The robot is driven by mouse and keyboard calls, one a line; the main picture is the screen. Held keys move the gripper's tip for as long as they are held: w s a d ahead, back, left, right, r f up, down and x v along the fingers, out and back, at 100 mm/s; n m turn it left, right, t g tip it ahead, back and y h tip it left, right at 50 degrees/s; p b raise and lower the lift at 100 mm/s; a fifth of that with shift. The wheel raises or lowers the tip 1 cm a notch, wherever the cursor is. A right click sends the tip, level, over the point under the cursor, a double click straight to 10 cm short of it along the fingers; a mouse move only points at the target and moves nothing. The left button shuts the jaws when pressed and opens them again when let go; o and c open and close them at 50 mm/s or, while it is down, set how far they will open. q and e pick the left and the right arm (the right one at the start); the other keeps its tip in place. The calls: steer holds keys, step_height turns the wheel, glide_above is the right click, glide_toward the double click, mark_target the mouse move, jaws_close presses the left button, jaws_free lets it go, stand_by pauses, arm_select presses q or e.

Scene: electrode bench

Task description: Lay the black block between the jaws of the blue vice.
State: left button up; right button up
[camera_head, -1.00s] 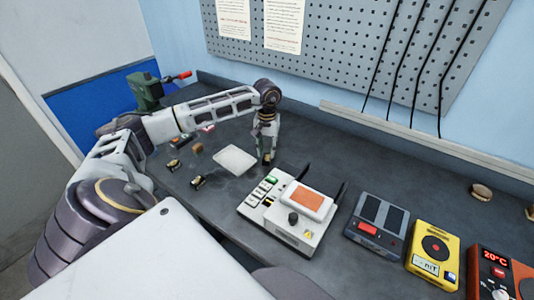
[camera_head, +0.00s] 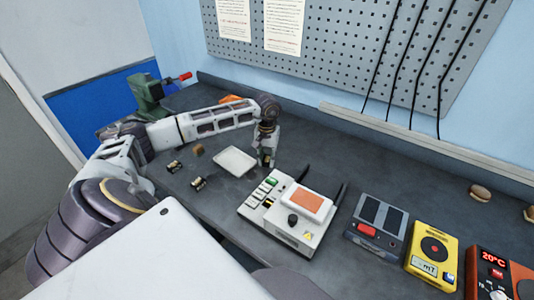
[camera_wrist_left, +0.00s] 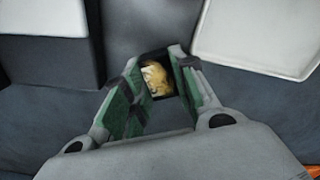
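My left gripper (camera_head: 265,163) points down at the bench between a white tray and a white instrument. In the left wrist view its green-padded fingers (camera_wrist_left: 157,80) stand apart. Between their tips is a small dark-edged block with a golden top (camera_wrist_left: 156,77); I cannot tell if the pads touch it. In the head view this block is mostly hidden by the gripper. My right gripper is not in view.
The white tray (camera_head: 235,160) lies left of the gripper and the white instrument (camera_head: 283,222) right of it. Small dark-and-gold pieces (camera_head: 198,183) and a brown piece (camera_head: 198,150) lie at left. An orange thing (camera_head: 231,99) shows behind my arm. More instruments (camera_head: 433,252) stand at right.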

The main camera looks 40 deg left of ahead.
mark_target(267, 159)
arm_select(q)
jaws_close()
steer(key=shift+r, duration=0.5)
step_height(267, 159, up, 8)
steer(key=shift+f+b, duration=0.2)
steer(key=shift+b, duration=0.15)
steer(key=shift+r, duration=0.75)
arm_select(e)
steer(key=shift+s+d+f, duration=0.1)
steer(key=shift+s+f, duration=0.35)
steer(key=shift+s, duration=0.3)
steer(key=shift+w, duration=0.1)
